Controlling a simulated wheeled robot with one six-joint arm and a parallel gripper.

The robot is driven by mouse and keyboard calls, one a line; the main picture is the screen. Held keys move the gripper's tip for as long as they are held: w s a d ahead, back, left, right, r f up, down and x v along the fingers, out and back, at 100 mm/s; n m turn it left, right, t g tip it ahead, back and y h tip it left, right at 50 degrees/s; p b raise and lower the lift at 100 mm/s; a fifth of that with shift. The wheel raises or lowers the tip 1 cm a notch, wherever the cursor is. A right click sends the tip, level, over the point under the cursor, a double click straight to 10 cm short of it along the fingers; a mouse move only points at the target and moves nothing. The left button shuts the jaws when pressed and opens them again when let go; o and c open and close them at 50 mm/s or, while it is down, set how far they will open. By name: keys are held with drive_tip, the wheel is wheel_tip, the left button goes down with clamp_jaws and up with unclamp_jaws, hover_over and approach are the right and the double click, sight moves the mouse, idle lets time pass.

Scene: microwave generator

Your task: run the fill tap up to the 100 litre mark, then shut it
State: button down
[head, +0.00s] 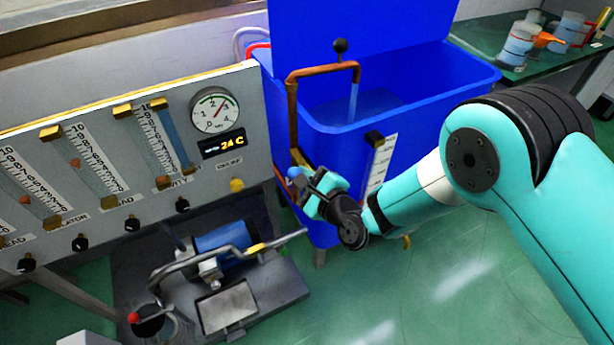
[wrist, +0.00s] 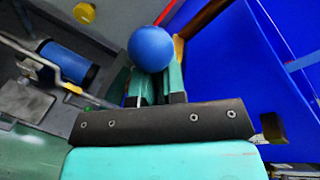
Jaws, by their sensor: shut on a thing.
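A blue ball knob (head: 294,172) sits at the lower end of the copper fill pipe (head: 292,115). My gripper (head: 308,180) is shut on this knob's handle; the ball (wrist: 151,48) shows at the fingertips in the wrist view, and the fingers (wrist: 157,85) hide what is below it. The pipe bends over the rim of a blue tank (head: 432,88), and a thin blue stream of water (head: 353,102) falls from its spout. Water (head: 375,100) shows inside the tank. A white level scale (head: 381,165) with a black block on top is on the tank's front; its marks are too small to read.
A panel with flow tubes and a round pressure gauge (head: 214,111) stands left of the tank. A blue pump (head: 222,250) with a bent metal handle sits on a dark base below. A green bench (head: 490,40) with jugs is at the back right. Floor in front is clear.

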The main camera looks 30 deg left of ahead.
drive_tip(key=shift+s+a+r, duration=0.2)
drive_tip(key=shift+a+r, duration=0.2)
drive_tip(key=shift+r, duration=0.15)
drive_tip(key=c, duration=1.3)
unclamp_jaws()
drive_tip(key=shift+o, duration=0.5)
drive_tip(key=shift+s, duration=0.15)
drive_tip(key=shift+d+f, duration=0.3)
drive_tip(key=shift+d, duration=0.15)
drive_tip(key=b+v, duration=1.6)
drive_tip(key=b, duration=0.2)
drive_tip(key=shift+d, duration=0.4)
drive_tip(key=shift+s, duration=0.1)
